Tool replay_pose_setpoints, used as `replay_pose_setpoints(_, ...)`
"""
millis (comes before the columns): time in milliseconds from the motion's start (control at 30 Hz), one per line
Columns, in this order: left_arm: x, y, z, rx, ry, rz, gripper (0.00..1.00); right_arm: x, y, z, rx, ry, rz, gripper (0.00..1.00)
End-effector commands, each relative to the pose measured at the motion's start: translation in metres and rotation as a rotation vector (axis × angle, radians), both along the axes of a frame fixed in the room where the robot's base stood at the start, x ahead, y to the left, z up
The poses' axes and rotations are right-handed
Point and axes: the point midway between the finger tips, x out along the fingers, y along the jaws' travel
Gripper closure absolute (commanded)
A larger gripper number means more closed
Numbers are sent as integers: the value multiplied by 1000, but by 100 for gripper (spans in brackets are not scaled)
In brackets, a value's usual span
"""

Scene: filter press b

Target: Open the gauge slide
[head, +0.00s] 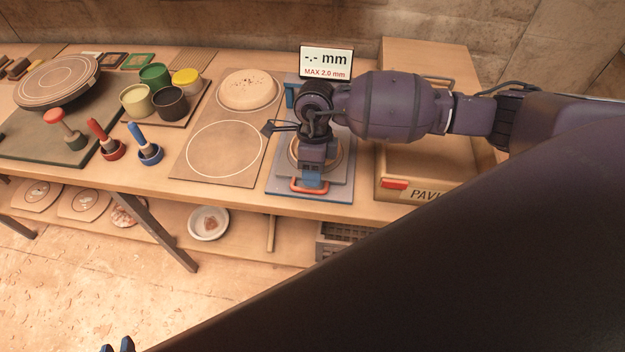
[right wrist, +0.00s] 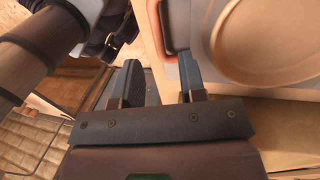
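The gauge stands on the bench with a display (head: 326,62) reading "-.- mm, MAX 2.0 mm". Its blue-grey base (head: 342,188) carries the slide, with an orange-red handle (head: 310,187) at the front. My right gripper (head: 312,178) is over the front of the gauge, just above the handle, and hides much of the slide. In the right wrist view its fingers (right wrist: 160,82) are apart, with the handle (right wrist: 168,48) near the gap between the tips; contact cannot be told. My left gripper (head: 117,346) barely shows at the bottom edge, its two tips apart.
A wooden box (head: 405,190) with a red tag stands right of the gauge. My arm covers the lower right.

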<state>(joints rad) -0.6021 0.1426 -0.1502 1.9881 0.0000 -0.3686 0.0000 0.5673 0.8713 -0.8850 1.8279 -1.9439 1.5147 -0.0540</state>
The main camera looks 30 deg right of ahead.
Motion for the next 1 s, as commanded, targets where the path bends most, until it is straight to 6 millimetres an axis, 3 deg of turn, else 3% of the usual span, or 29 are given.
replay_pose_setpoints(200,1,0,-3,0,-2,0,70,7,-6,39,-2,-3,1,62)
replay_pose_setpoints(400,1,0,-4,0,-3,0,70,11,-8,60,-1,0,1,62)
replay_pose_setpoints(1000,1,0,-4,0,-4,0,70,11,-9,66,-1,1,0,62)
